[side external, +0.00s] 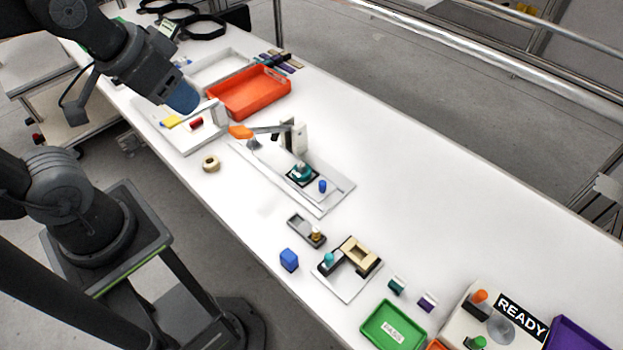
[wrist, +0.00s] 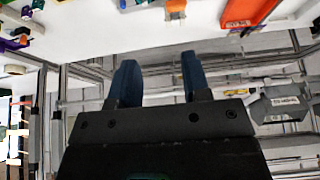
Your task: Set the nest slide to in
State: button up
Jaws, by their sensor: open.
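A white press-like fixture (side external: 335,194) stands mid-table, with an orange-tipped lever (side external: 240,132) at its upper left. My gripper (side external: 182,98) is up at the left, above the white board and well away from the fixture. In the wrist view its two blue fingers (wrist: 157,78) are apart with nothing between them.
An orange tray (side external: 248,92) lies behind the fixture. A white board (side external: 185,140) with yellow and red pieces is below my gripper. A tan ring (side external: 211,163), blue block (side external: 289,260), clamp fixture (side external: 346,268) and green tray (side external: 393,325) lie nearer.

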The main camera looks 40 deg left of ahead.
jog(key=shift+w, duration=0.1)
jog(key=n+g, duration=0.6)
jog(key=n, duration=1.2)
send_over(323, 182)
notch_tip(323, 182, down, 15)
notch_tip(323, 182, down, 13)
jog(key=shift+r, duration=0.15)
grip_shut()
